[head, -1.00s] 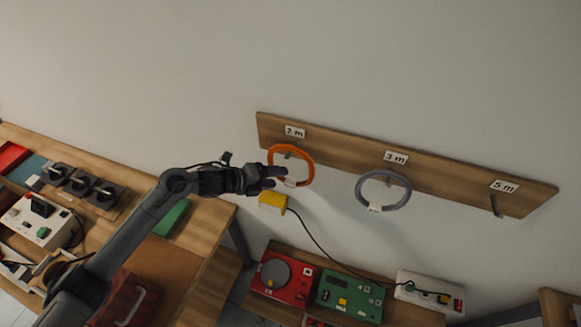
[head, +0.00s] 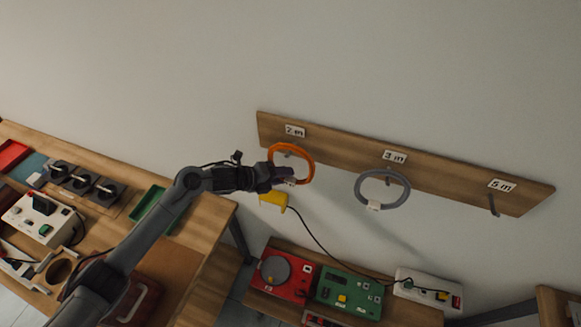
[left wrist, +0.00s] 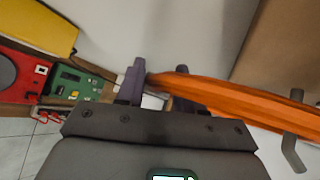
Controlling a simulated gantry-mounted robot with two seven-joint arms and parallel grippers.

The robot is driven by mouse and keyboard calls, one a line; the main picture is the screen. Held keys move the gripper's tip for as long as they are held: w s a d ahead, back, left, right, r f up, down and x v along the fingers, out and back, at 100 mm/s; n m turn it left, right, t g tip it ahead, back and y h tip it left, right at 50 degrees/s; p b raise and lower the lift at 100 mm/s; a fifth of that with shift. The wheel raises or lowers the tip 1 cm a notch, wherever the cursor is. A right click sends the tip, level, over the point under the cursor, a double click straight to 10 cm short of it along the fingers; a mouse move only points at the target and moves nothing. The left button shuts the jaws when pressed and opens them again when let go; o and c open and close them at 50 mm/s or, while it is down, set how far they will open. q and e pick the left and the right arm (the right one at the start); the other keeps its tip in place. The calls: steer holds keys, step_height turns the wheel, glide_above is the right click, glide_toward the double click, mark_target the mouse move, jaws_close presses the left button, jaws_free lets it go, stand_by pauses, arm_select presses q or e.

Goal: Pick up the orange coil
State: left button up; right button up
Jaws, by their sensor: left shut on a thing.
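The orange coil (head: 309,160) hangs on the wooden wall board at the "2 m" label, around a peg. It also shows large in the left wrist view (left wrist: 240,100), with a grey peg (left wrist: 293,152) at its right. My left gripper (head: 287,175) is at the coil's lower left side. It is shut on the coil near its white tag, and in the left wrist view the fingers (left wrist: 143,82) stand at the coil's left end. The fingers hide part of the tag. My right gripper is not in view.
A grey coil (head: 361,189) hangs at the "3 m" label; the "5 m" peg (head: 493,205) is empty. A yellow block (head: 273,199) with a cable is just below my gripper. Red (head: 283,277) and green (head: 350,292) devices stand lower on a shelf.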

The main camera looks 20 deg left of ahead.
arm_select(q)
steer(key=shift+r, duration=0.1)
steer(key=shift+s+r+b, duration=0.25)
steer(key=shift+r+b, duration=0.1)
steer(key=shift+b, duration=0.1)
jaws_close()
step_height(320, 180, up, 6)
steer(key=shift+s+r+b, duration=0.1)
steer(key=shift+s+b, duration=0.05)
steer(key=shift+b, duration=0.5)
steer(key=s+b, duration=0.4)
steer(key=s, duration=1.5)
steer(key=shift+a, duration=0.25)
steer(key=shift+s, duration=0.1)
